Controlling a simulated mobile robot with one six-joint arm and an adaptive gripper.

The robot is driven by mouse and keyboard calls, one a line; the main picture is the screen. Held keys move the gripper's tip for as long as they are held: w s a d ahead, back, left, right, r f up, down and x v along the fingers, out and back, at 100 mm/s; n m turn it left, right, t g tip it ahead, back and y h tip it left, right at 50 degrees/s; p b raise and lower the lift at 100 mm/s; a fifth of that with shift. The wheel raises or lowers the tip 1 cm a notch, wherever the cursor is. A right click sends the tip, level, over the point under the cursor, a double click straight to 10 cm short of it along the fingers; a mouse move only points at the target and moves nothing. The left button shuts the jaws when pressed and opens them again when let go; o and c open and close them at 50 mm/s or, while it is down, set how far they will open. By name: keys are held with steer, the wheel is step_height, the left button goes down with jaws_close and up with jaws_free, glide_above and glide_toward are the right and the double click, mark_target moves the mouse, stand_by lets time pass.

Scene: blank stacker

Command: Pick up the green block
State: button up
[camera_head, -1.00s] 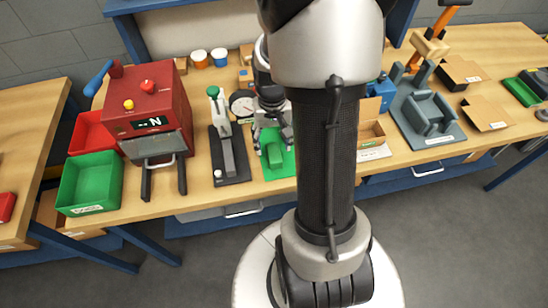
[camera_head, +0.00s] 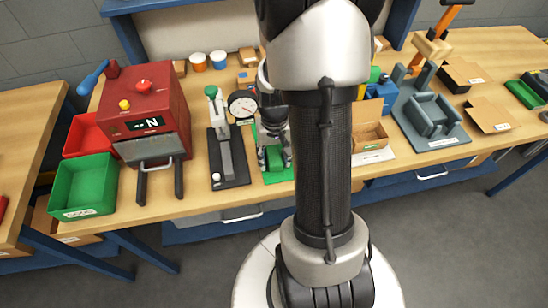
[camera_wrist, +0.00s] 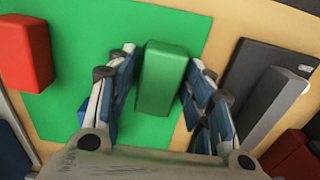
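The green block (camera_wrist: 163,78) lies on a green mat (camera_wrist: 95,50) in the wrist view. My gripper (camera_wrist: 166,100) is open, with one blue-padded finger on each side of the block. Narrow gaps seem to show between the pads and the block; I cannot tell whether either pad touches. In the head view the block (camera_head: 274,155) shows between the fingers of my gripper (camera_head: 274,160), low over the mat (camera_head: 280,178). My arm hides part of the mat there.
A red block (camera_wrist: 25,52) lies at the mat's left edge in the wrist view. A dark grey fixture (camera_head: 228,165) stands left of the mat, with a dial gauge (camera_head: 242,104) behind. A cardboard box (camera_head: 368,135) is to the right. A red machine (camera_head: 145,115) stands farther left.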

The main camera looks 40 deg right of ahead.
steer(key=c, duration=0.8)
